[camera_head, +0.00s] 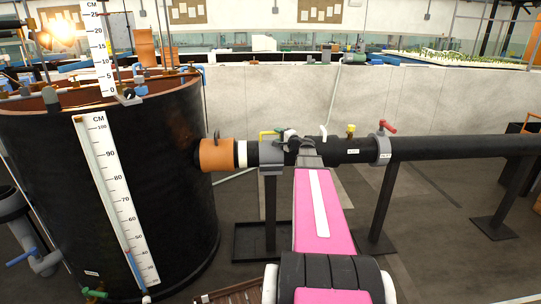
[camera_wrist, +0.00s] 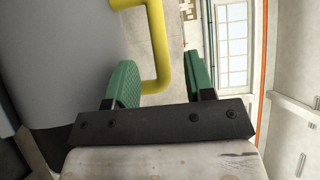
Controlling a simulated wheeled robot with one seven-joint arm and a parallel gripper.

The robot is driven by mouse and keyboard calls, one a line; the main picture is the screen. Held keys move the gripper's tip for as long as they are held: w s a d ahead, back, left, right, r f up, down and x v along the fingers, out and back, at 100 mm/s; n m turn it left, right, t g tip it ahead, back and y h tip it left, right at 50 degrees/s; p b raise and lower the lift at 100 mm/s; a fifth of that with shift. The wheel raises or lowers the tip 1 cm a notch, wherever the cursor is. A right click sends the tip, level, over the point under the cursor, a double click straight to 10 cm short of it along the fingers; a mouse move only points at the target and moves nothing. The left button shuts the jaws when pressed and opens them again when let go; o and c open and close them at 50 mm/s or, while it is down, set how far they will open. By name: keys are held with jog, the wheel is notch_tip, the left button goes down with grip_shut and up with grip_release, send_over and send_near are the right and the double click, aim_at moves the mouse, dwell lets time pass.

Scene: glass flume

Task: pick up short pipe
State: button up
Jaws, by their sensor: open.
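No loose piece stands out clearly as the short pipe, so I cannot tell which piece it is. In the wrist view my gripper (camera_wrist: 162,77) is open, its two green finger pads apart. A yellow bent bar (camera_wrist: 159,40) shows beyond and partly between the pads; I cannot tell whether it touches the left one. In the head view this yellow bar (camera_head: 269,133) rises over a grey fitting (camera_head: 271,157) on the black pipeline (camera_head: 345,150). A short white bent tube (camera_head: 324,132) stands just right of my wrist. My pink arm hides part of the line.
A large black tank (camera_head: 170,150) with scales fills the left and joins the line through an orange collar (camera_head: 216,155). A red-handled valve (camera_head: 384,140) and dark stands (camera_head: 381,205) are to the right. A pale wall (camera_head: 440,95) runs behind.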

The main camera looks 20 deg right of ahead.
aim_at(272, 133)
jog(key=x, duration=0.4)
jog(key=shift+w+a, duration=0.25)
jog(key=shift+w, duration=0.1)
jog(key=shift+s, duration=0.1)
grip_shut()
dwell(1.0)
